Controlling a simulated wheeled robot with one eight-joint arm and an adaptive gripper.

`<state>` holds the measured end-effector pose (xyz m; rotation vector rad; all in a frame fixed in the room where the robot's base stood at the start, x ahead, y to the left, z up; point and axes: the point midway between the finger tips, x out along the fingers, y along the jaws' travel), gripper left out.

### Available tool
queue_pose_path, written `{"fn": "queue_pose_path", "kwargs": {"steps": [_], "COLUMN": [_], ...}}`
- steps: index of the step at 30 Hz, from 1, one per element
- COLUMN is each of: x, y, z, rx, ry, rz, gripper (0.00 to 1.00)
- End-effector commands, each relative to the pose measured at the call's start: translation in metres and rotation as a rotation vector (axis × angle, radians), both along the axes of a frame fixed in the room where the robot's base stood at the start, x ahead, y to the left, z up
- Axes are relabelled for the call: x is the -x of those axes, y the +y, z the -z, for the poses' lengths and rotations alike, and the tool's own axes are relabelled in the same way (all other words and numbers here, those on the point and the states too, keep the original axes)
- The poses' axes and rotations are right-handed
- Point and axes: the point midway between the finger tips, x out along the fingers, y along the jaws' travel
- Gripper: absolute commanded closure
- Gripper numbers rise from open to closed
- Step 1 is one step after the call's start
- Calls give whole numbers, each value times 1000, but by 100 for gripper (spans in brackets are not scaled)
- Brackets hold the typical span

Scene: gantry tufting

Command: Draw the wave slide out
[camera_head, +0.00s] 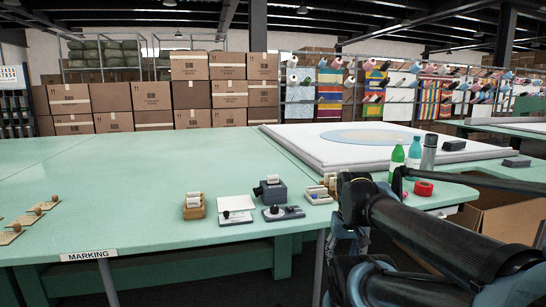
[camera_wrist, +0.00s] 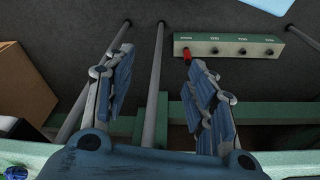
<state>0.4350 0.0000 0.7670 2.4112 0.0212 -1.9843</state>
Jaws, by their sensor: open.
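My gripper (camera_wrist: 158,62) is open and empty in the wrist view, its two blue padded fingers spread apart. Beyond the right finger is a pale green bar (camera_wrist: 228,47) with several small labels too blurred to read. A red peg-like piece (camera_wrist: 186,56) sticks out at its left end, and dark round knobs or holes run along the rest. I cannot tell which thing is the wave slide. In the head view, wooden plates with round knobs (camera_head: 28,221) lie on the table's left front. My arm hides the gripper's fingers there.
Small boxes and a grey device (camera_head: 270,190) stand near the front middle. Bottles (camera_head: 397,160) and red tape (camera_head: 423,188) are near my arm. Grey poles (camera_wrist: 153,95) pass close to the gripper.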

Motion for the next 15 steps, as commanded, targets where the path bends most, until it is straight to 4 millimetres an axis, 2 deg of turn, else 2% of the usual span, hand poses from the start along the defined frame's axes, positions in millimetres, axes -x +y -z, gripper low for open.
{"fn": "queue_pose_path", "kwargs": {"steps": [5,15], "x": [-18,-93], "y": [5,36], "z": [-26,-111], "rx": [-2,-4], "ry": [12,62], "rz": [-21,-87], "gripper": [42,42]}}
